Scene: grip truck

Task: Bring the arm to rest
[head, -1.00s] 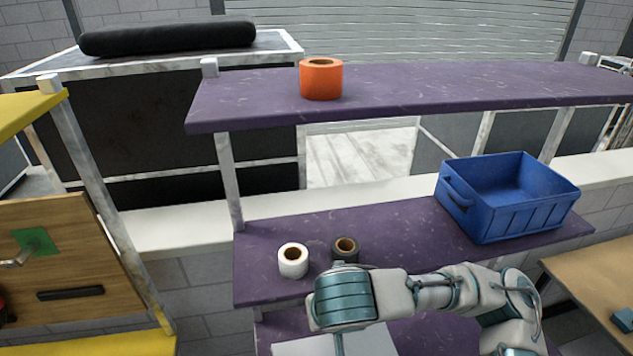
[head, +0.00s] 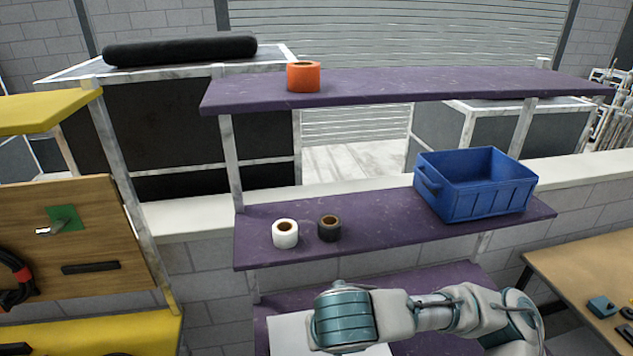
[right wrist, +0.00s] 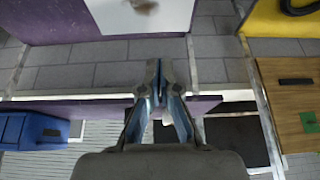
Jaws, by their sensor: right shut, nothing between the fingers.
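My right arm (head: 430,312) comes in from the lower right of the head view, bent, with its teal wrist in front of the lowest purple shelf. Its fingers cannot be made out there. In the right wrist view my right gripper (right wrist: 158,68) is shut and empty, with its two fingertips together. My left arm and gripper are not in view.
A purple rack holds an orange roll (head: 303,76) on its top shelf (head: 430,88). A white roll (head: 285,234), a dark roll (head: 329,228) and a blue bin (head: 475,190) stand on the middle shelf (head: 260,250). A wooden table (head: 570,270) is at right.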

